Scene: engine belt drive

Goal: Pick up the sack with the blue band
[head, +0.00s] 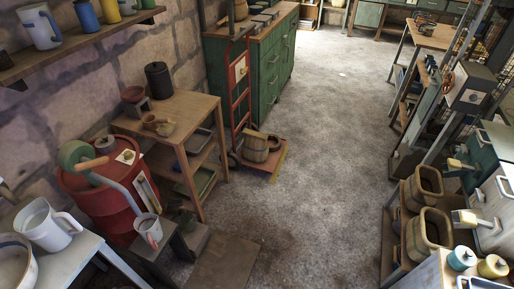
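I see no sack with a blue band in the head view. Neither of my grippers shows in this view.
A red barrel (103,203) stands left beside a wooden table (188,104). A red hand truck (238,88) holds a wooden bucket (255,147) near a green cabinet (270,72). Wooden tubs (428,229) line the right side. The concrete floor (325,130) between is clear.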

